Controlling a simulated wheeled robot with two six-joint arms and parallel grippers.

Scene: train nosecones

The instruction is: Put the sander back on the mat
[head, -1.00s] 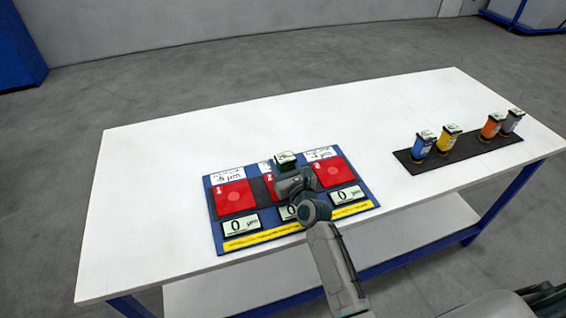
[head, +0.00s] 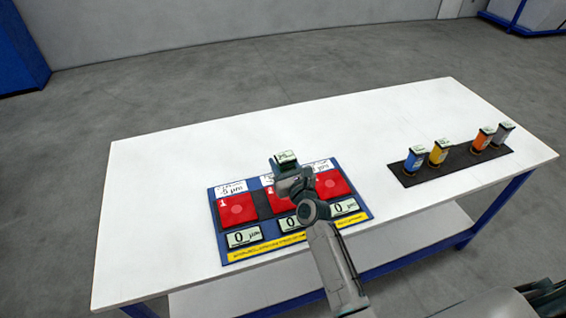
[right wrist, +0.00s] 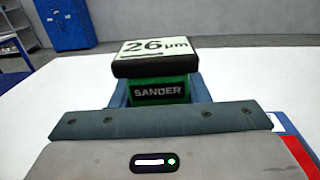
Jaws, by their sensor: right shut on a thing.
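The sander (right wrist: 158,92) is green with a dark label reading SANDER and a top display reading 26 µm in the right wrist view. In the head view its display top (head: 285,157) shows above the middle of the blue board. My right gripper (head: 291,180) is shut on the sander, and the arm hides much of the board's middle panel. I cannot tell whether the sander touches the board. The dark mat (head: 425,173) lies at the right of the table with several coloured tools standing on it. My left gripper is not in view.
The blue board (head: 223,225) carries red panels (head: 237,208) numbered 1 and up, with displays reading 0 µm. On the mat stand a blue tool (head: 414,162), a yellow one (head: 438,153), an orange one (head: 482,140) and a grey one (head: 503,134). White table (head: 170,165) between is clear.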

